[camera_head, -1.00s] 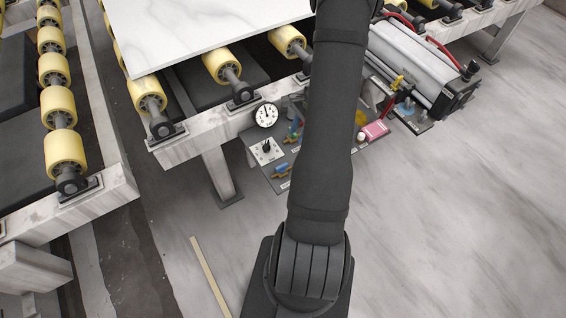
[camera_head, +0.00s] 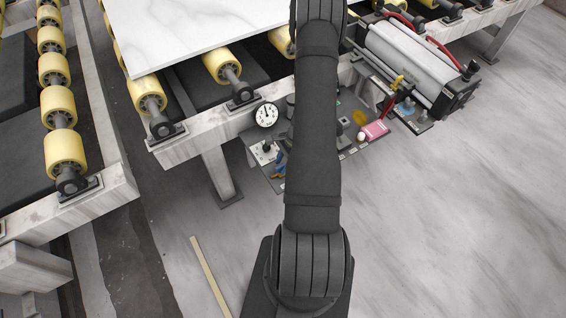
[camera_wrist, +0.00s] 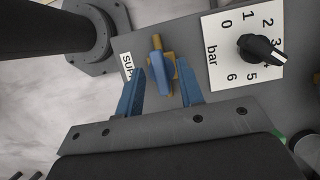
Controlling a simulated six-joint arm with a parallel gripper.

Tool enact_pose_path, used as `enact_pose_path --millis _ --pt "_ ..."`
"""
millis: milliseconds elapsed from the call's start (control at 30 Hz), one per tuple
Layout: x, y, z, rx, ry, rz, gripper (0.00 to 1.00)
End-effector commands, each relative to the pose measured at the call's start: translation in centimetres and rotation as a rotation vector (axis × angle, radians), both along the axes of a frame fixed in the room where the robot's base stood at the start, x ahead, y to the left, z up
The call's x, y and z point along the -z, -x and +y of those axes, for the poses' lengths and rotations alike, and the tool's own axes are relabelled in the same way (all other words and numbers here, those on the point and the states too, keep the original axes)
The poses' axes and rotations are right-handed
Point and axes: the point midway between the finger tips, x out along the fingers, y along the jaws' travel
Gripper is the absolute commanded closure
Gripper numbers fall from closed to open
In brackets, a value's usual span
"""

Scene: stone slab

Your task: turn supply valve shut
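The supply valve (camera_wrist: 160,75) shows in the wrist view as a blue lever on a brass body, beside a partly hidden label (camera_wrist: 128,66) starting "SUP". The lever runs roughly up and down the picture, tilted slightly. My gripper (camera_wrist: 160,66) has two blue fingers, spread apart, one on each side of the lever. Gaps show between the fingers and the lever, so it is not gripped. How far the fingertips are above the panel is hard to tell.
A black knob (camera_wrist: 262,48) on a white bar scale sits right of the valve. Roller conveyors bear a marble slab (camera_head: 190,25).

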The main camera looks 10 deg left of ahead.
Motion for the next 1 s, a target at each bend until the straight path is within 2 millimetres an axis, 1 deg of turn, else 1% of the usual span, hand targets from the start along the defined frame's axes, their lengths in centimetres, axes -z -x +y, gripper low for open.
enact_pose_path --millis 233,267,400,433,767,1000 --pt "0.08 0.02 0.02 -0.001 0.0 0.0 0.65" --pt "0.07 0.02 0.02 -0.001 0.0 0.0 0.67" --pt "0.07 0.03 0.01 0.0 0.0 0.0 0.95" --pt "0.06 0.03 0.01 -0.001 0.0 0.0 1.0" --pt "0.07 0.02 0.02 -0.026 0.0 0.0 1.0" --pt "0.1 -0.06 0.13 -0.142 -0.001 -0.001 1.0"
